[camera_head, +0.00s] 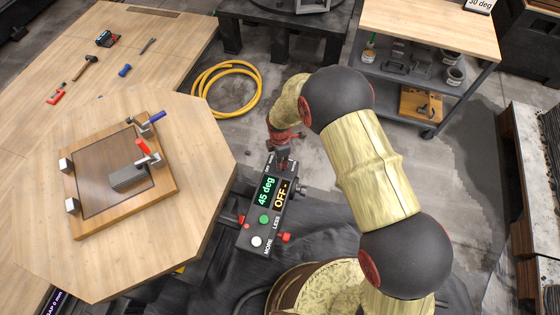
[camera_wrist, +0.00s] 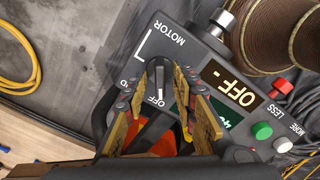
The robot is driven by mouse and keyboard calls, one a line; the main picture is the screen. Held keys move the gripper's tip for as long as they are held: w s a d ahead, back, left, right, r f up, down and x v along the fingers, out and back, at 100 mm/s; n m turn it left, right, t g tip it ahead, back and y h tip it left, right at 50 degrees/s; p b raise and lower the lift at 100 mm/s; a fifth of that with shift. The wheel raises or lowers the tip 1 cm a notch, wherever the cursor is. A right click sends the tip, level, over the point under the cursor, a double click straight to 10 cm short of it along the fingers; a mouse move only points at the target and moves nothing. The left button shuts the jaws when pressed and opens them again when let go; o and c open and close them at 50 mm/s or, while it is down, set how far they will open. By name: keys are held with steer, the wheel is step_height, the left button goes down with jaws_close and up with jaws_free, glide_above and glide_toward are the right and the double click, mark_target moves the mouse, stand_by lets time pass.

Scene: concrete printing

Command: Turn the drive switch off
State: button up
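The control box (camera_head: 266,222) is dark grey and has lit displays reading "45 deg" and "OFF". In the wrist view its "OFF" display (camera_wrist: 232,88) is lit amber. The drive switch (camera_wrist: 159,78) is a dark rotary knob with a pale mark, beside the printed words "MOTOR" and "OFF". My gripper (camera_wrist: 158,72) has its two yellow-and-black fingers apart, one on each side of the knob, with a gap showing. Whether a fingertip touches the knob cannot be told. In the head view my gripper (camera_head: 283,140) is at the box's far end, where it hides the knob.
A green button (camera_wrist: 262,131), a white button (camera_wrist: 283,145) and a red knob (camera_wrist: 283,86) sit on the same box. A wooden table (camera_head: 205,160) with a clamped frame stands at left. A yellow hose (camera_head: 228,64) lies on the floor. A shelf cart (camera_head: 425,25) stands behind.

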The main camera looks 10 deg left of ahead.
step_height(320, 180, up, 12)
stand_by(0.6)
stand_by(0.5)
